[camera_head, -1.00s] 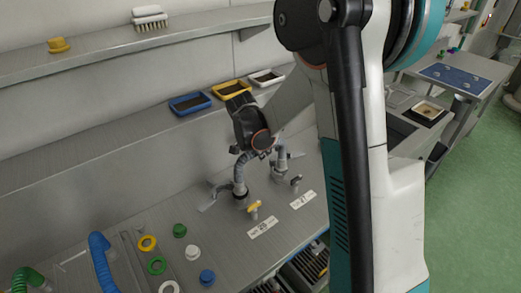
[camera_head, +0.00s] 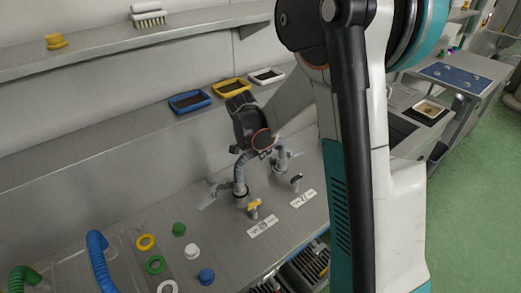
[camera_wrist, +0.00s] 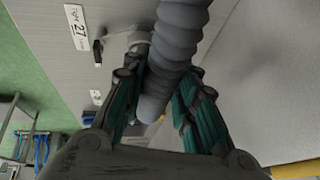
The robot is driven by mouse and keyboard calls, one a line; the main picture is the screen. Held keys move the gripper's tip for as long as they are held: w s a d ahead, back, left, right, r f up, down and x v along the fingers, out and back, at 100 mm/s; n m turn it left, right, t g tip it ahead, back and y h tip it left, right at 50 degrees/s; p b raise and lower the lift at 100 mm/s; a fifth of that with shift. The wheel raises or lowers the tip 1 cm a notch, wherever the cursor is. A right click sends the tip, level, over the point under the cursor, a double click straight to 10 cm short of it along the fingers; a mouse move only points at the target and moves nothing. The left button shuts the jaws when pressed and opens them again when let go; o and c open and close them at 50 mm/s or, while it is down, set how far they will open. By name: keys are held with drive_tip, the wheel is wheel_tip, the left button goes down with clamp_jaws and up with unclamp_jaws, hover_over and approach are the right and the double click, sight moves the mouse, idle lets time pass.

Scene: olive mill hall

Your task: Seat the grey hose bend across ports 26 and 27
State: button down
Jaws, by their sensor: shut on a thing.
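The grey hose bend (camera_head: 240,172) arches over the bench in the head view. Its near leg comes down at port 26 (camera_head: 240,196), and its far leg meets the area of port 27 (camera_head: 281,167). I cannot tell how deep either end sits. My gripper (camera_wrist: 160,100) is shut on the hose bend, with teal finger pads on both sides of the ribbed grey hose (camera_wrist: 177,42) in the wrist view. In the head view, my dark wrist hides the top of the bend. Port labels 26 (camera_head: 262,226) and 27 (camera_head: 303,198) lie in front.
Small yellow (camera_head: 254,205) and dark (camera_head: 296,180) handles stand beside the ports. Coloured rings and caps, including a blue cap (camera_head: 207,276), and a blue hose (camera_head: 98,258) lie to the left. Blue (camera_head: 190,103), yellow and white trays stand on the ledge behind.

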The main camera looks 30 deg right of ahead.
drive_tip(key=c, duration=1.2)
unclamp_jaws()
drive_tip(key=o, duration=0.6)
drive_tip(key=shift+r+p, duration=2.7)
drive_tip(key=shift+r, duration=1.85)
